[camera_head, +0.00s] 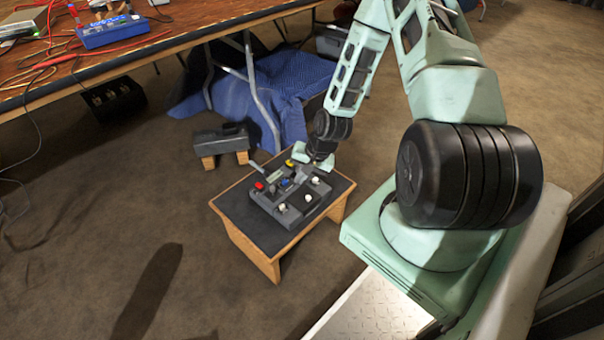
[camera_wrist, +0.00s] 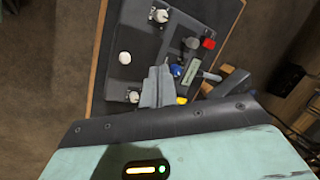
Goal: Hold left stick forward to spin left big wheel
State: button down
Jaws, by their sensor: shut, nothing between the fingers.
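A grey control box (camera_head: 292,204) lies on a small wooden stool with a dark top (camera_head: 240,210). It carries white-topped controls, with one white knob (camera_head: 282,207) at its near side and another (camera_head: 314,181) at its far right. The box also shows in the wrist view (camera_wrist: 150,40), with a white-topped stick (camera_wrist: 160,15) near its top edge and another (camera_wrist: 132,96) at lower left. I cannot tell which is the left stick. My gripper (camera_wrist: 158,80) is shut and empty, its grey fingers over the box between the lower-left stick and the blue control. No big wheel is identifiable.
Red (camera_wrist: 209,43), blue (camera_wrist: 177,70) and yellow (camera_wrist: 182,100) controls crowd the box near my fingers. A dark grey block on wooden feet (camera_head: 222,140) stands behind the stool. A cluttered workbench (camera_head: 180,30) is at upper left. The floor at left is mostly clear.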

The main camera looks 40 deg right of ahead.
aim_at(273, 191)
jog(key=b+x, duration=0.2)
jog(key=x, duration=0.4)
jog(key=shift+s, duration=0.1)
jog(key=shift+w+a+r, duration=0.15)
jog(key=shift+w+a, duration=0.55)
jog(key=shift+w, duration=0.3)
jog(key=shift+w+a+r+b, duration=0.15)
jog(key=shift+w+a+b, duration=0.3)
jog(key=shift+w, duration=0.15)
